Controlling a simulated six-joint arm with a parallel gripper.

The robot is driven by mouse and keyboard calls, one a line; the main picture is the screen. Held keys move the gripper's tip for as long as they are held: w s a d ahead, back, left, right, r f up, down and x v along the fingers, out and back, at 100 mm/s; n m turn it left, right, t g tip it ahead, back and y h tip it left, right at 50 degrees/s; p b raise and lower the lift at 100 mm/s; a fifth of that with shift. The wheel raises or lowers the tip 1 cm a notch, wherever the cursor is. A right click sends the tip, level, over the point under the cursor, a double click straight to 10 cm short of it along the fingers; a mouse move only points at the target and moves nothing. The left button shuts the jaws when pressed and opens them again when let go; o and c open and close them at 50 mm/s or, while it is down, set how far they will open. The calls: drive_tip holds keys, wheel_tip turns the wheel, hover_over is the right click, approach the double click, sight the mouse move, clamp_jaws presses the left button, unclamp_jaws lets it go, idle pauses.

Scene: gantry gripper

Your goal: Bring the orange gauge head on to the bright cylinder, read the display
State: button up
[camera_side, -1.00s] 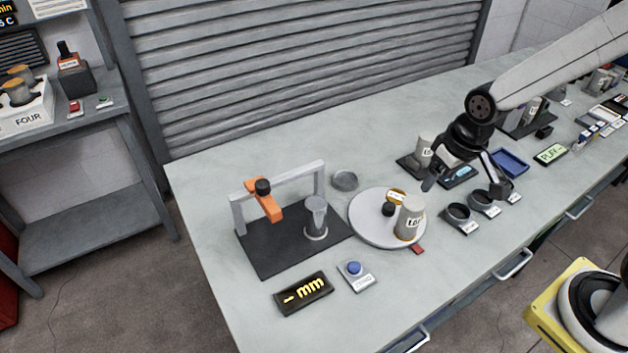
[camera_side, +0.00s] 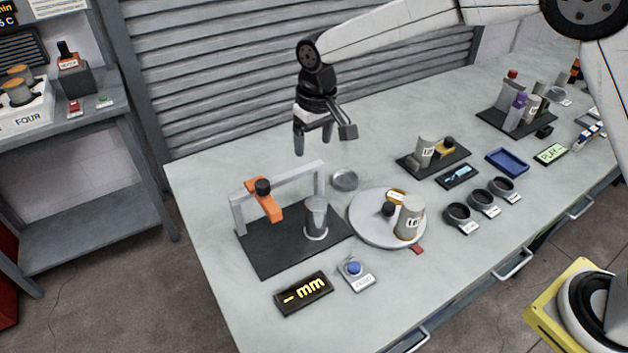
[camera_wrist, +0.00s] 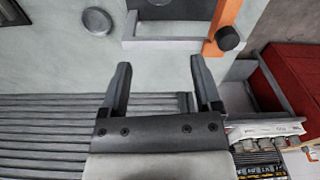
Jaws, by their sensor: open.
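The orange gauge head (camera_side: 264,203) with its black knob sits on the left part of a grey gantry frame (camera_side: 238,212) over a black base plate. It also shows in the wrist view (camera_wrist: 222,38) at the upper right. The bright cylinder (camera_side: 317,217) stands upright on the plate to the right of the head, apart from it. The display (camera_side: 303,294) lies in front and reads a dash and "mm". My gripper (camera_side: 314,150) is open and empty, above and behind the gantry. Its two fingers (camera_wrist: 158,75) show apart in the wrist view.
A blue button (camera_side: 354,268) stands beside the display. A round grey turntable (camera_side: 366,231) to the right holds a labelled cylinder (camera_side: 409,217) and smaller parts. A grey disc (camera_side: 344,180) lies behind the gantry. A shutter wall (camera_side: 220,90) runs behind the table.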

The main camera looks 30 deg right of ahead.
hover_over(262, 183)
drive_tip(key=shift+d+f+n+g, duration=0.25)
drive_tip(key=shift+d+n+g, duration=0.05)
drive_tip(key=shift+d+g, duration=0.15)
drive_tip(key=shift+a, duration=0.5)
drive_tip(key=shift+f, duration=0.1)
drive_tip(key=shift+f, duration=3.85)
drive_tip(key=shift+c, duration=0.2)
clamp_jaws()
drive_tip(key=shift+r, duration=0.1)
